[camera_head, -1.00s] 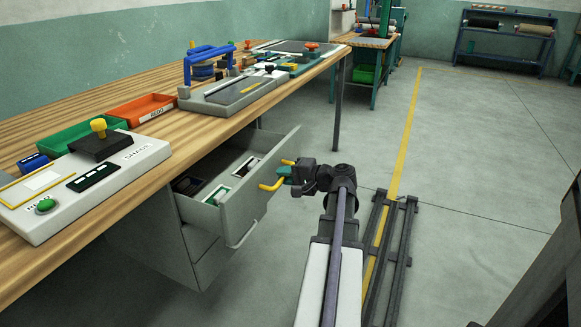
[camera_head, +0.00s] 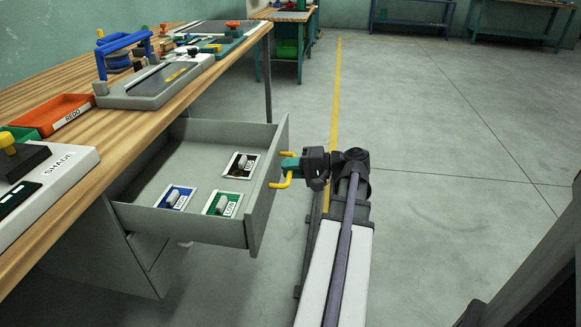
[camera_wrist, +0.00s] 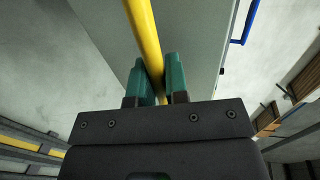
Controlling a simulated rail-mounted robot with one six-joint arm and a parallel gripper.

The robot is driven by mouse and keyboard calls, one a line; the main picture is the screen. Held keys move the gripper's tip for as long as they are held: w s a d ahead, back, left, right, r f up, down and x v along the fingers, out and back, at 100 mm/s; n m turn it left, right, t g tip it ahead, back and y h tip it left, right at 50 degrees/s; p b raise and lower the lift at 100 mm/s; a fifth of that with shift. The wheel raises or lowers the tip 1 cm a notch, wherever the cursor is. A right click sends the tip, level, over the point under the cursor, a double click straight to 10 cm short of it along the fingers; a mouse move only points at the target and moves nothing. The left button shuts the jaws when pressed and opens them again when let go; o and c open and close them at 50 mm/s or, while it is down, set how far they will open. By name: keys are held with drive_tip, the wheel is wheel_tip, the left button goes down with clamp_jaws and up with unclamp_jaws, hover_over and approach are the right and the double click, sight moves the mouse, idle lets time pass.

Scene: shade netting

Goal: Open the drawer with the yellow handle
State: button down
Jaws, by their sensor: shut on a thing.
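The grey drawer (camera_head: 180,226) under the wooden bench is pulled well out, and its inside shows. Its yellow handle (camera_head: 286,183) is on the front panel, facing right. My gripper (camera_head: 289,165) is at the handle, with its green fingers on either side of the bar. In the wrist view the yellow handle (camera_wrist: 144,35) runs between the two green fingers of my gripper (camera_wrist: 159,82), which is shut on it. The drawer holds a black-marked card (camera_head: 241,165), a blue-marked card (camera_head: 175,198) and a green-marked card (camera_head: 222,204), each with a pale piece on it.
The bench top (camera_head: 128,125) carries an orange tray (camera_head: 52,115), a grey fixture (camera_head: 157,84) and a panel marked SHADE (camera_head: 60,165). Closed drawer fronts (camera_head: 145,250) are below the open one. The floor (camera_head: 450,150) to the right is clear.

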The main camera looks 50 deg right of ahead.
drive_tip(key=c, duration=1.1)
unclamp_jaws()
drive_tip(key=p+v, duration=0.2)
drive_tip(key=v, duration=0.8)
drive_tip(key=shift+s+d+r, duration=0.1)
drive_tip(key=shift+s+d, duration=0.15)
drive_tip(key=shift+s, duration=0.05)
